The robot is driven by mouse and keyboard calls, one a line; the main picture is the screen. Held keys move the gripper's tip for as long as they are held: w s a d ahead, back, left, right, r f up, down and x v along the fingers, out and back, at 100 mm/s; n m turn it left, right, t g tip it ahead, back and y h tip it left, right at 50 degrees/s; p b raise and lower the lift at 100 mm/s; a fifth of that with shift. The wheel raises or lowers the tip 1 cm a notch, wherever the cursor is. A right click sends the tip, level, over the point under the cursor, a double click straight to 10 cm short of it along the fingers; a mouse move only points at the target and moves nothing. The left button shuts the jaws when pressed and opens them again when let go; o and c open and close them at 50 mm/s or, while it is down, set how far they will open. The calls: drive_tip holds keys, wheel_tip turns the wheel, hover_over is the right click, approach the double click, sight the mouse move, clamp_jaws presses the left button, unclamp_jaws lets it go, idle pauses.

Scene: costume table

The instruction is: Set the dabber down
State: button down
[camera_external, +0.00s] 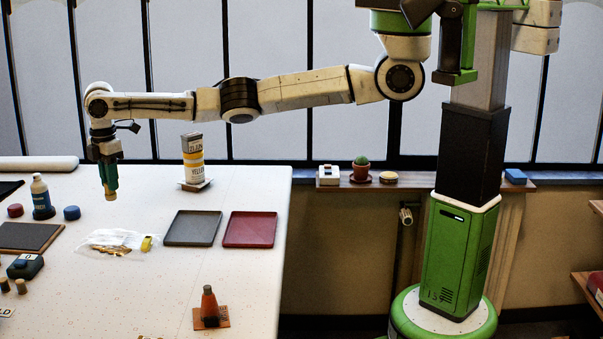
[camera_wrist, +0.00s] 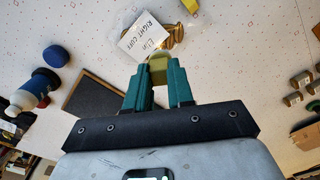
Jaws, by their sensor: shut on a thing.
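My gripper (camera_external: 108,178) has teal fingers and points down above the left part of the white table (camera_external: 100,205). It is shut on the dabber (camera_external: 109,194), whose tan end sticks out below the fingertips. In the wrist view, my gripper (camera_wrist: 160,85) holds the dabber (camera_wrist: 158,66) between its fingertips, and an olive-yellow part shows. The lower end appears clear of the tabletop, though the exact height is hard to tell.
A blue bottle (camera_external: 41,198), coloured caps (camera_external: 72,213) and a dark board (camera_external: 28,237) stand left.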

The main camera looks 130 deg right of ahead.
drive_tip(key=s+d+f+m, duration=0.1)
drive_tip(key=s+d+f, duration=0.25)
drive_tip(key=s, duration=0.35)
drive_tip(key=s+d+f+m, duration=0.1)
drive_tip(key=s+d+f, duration=0.1)
drive_tip(key=s+d, duration=0.4)
drive_tip(key=b, duration=0.7)
hover_over(150, 220)
wheel_tip(150, 220, down, 7)
drive_tip(key=shift+f, duration=0.1)
drive_tip(key=shift+f, duration=0.6)
drive_tip(key=c, duration=0.9)
unclamp_jaws()
